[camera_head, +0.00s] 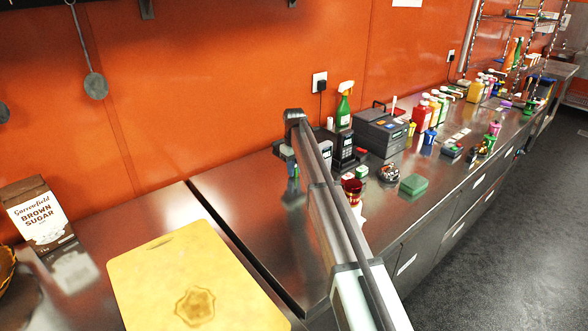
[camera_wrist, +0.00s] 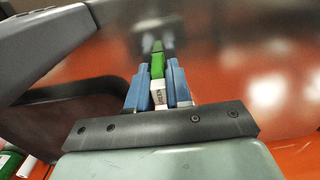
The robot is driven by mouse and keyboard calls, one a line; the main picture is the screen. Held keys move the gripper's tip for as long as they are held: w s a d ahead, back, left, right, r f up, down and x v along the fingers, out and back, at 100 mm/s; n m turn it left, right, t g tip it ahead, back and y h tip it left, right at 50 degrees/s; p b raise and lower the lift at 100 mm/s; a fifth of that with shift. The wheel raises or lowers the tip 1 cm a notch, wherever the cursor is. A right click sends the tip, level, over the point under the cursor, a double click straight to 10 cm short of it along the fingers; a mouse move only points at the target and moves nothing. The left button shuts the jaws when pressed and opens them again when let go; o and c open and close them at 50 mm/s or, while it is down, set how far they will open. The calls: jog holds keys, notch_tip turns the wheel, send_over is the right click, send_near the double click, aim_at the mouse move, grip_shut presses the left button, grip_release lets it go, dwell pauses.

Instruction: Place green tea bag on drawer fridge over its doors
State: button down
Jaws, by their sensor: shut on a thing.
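My gripper (camera_head: 294,184) hangs over the steel top of the drawer fridge (camera_head: 245,205), left of the devices there. In the wrist view, its blue fingers (camera_wrist: 158,85) are shut on the green tea bag (camera_wrist: 157,66), a narrow green piece with a white printed part between the fingers. A green smear on the shiny steel beyond it looks like its reflection; whether it touches the steel I cannot tell. In the head view the bag is too small to make out clearly. The fridge front has doors or drawers with pale handles (camera_head: 407,265).
Bare steel surrounds the gripper. Card terminals (camera_head: 344,148), a cash register (camera_head: 381,130), a green spray bottle (camera_head: 344,110), a red glass (camera_head: 352,188) and a green box (camera_head: 413,184) stand to the right. A yellow cutting board (camera_head: 170,270) and a brown sugar carton (camera_head: 42,215) are on the left counter.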

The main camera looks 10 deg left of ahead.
jog(key=shift+f, duration=0.15)
jog(key=c, duration=1)
grip_release()
jog(key=shift+c, duration=0.2)
notch_tip(320, 180, up, 12)
jog(key=shift+r, duration=0.2)
